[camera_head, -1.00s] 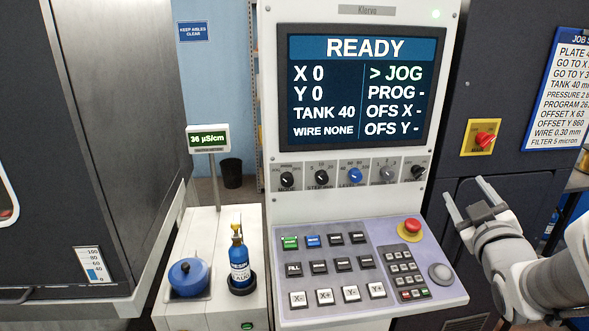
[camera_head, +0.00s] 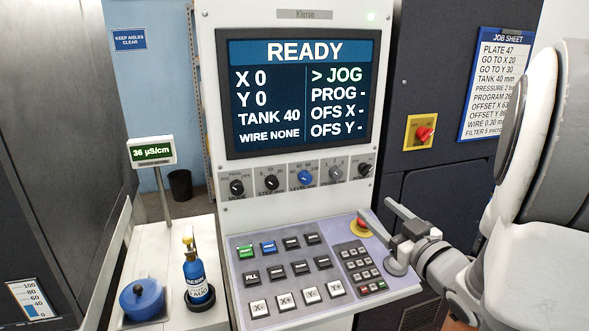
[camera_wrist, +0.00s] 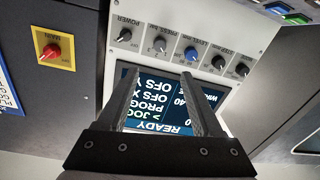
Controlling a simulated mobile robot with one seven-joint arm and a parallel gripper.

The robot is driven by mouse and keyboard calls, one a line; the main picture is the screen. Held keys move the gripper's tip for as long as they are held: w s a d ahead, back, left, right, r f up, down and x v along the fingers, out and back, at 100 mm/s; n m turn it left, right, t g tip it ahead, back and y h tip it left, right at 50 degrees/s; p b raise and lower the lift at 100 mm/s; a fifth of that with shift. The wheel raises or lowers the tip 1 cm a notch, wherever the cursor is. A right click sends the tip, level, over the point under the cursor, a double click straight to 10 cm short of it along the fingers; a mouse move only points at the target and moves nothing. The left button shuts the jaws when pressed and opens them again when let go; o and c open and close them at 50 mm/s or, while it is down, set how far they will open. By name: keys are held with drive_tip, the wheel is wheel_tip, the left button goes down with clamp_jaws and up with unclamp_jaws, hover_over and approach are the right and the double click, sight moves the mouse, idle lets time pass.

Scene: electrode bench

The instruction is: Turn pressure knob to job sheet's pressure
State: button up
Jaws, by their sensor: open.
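The pressure knob (camera_head: 335,174) is the small grey knob in the row under the screen, right of the blue level knob; its pointer setting is too small to read. In the wrist view, upside down, the pressure knob (camera_wrist: 160,44) is between the power knob and the blue knob. The job sheet (camera_head: 481,84) hangs at right; its pressure line reads 2 and a unit cut off by my arm. My gripper (camera_head: 374,207) is open and empty, below and right of the knob row, in front of the console's right edge. It also shows open in the wrist view (camera_wrist: 161,76).
The sloped keypad (camera_head: 240,290) juts out below the knobs, with a red emergency button (camera_head: 360,227) near my fingers. A red main switch (camera_head: 424,134) on yellow is at right. The screen (camera_head: 303,93) shows READY. A blue bottle (camera_head: 196,275) and blue pot (camera_head: 142,300) stand at left.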

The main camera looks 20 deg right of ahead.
sight(338, 176)
drive_tip(key=w+p, duration=0.1)
drive_tip(key=w, duration=0.4)
drive_tip(key=w+a+p, duration=0.1)
drive_tip(key=w+p, duration=0.1)
drive_tip(key=w, duration=0.3)
drive_tip(key=w+p, duration=0.1)
drive_tip(key=w, duration=0.4)
drive_tip(key=shift+w+a, duration=0.2)
drive_tip(key=shift+w, duration=0.05)
clamp_jaws()
